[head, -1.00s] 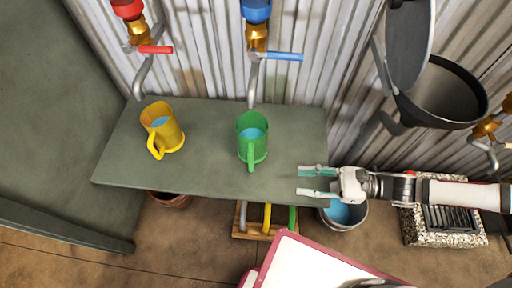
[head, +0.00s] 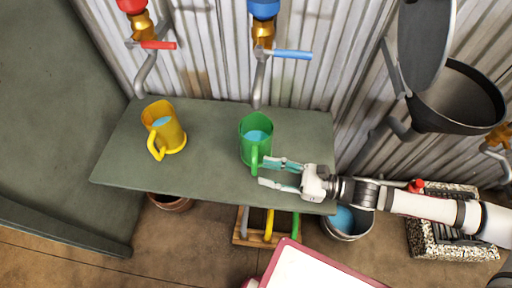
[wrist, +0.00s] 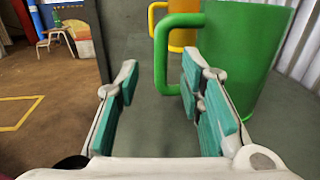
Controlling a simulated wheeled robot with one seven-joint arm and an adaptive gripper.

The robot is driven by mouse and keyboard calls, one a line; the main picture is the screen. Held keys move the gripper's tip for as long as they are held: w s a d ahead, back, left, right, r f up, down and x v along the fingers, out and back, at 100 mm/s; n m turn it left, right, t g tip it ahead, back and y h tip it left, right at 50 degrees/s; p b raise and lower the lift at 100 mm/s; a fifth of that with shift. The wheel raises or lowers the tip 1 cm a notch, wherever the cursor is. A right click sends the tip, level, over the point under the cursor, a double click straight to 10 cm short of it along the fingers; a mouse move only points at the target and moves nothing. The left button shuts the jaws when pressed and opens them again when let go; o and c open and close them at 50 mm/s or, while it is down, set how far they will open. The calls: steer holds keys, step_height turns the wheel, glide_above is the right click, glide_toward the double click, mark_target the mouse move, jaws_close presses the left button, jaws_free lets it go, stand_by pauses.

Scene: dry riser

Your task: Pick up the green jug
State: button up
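The green jug (head: 246,150) stands upright on the grey-green table (head: 210,175), with blue water visible inside. Its handle faces the front, toward my gripper. My gripper (head: 263,171) is open and empty, with its fingertips close to the handle in the head view. In the wrist view, the teal-padded fingers (wrist: 158,80) are apart. The green jug (wrist: 245,45) is ahead and to the right, and its handle (wrist: 160,60) shows ahead between the fingers. I cannot tell whether a finger touches the jug.
A yellow jug (head: 170,133) with water stands to the left on the table. A tap with a blue lever (head: 292,54) is behind the green jug, and one with a red lever (head: 158,45) is to its left. A dark grey funnel (head: 450,105) is at the right.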

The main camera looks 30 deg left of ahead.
mark_target(254, 169)
steer(key=shift+b+x, duration=0.7)
steer(key=shift+x, duration=1.65)
jaws_close()
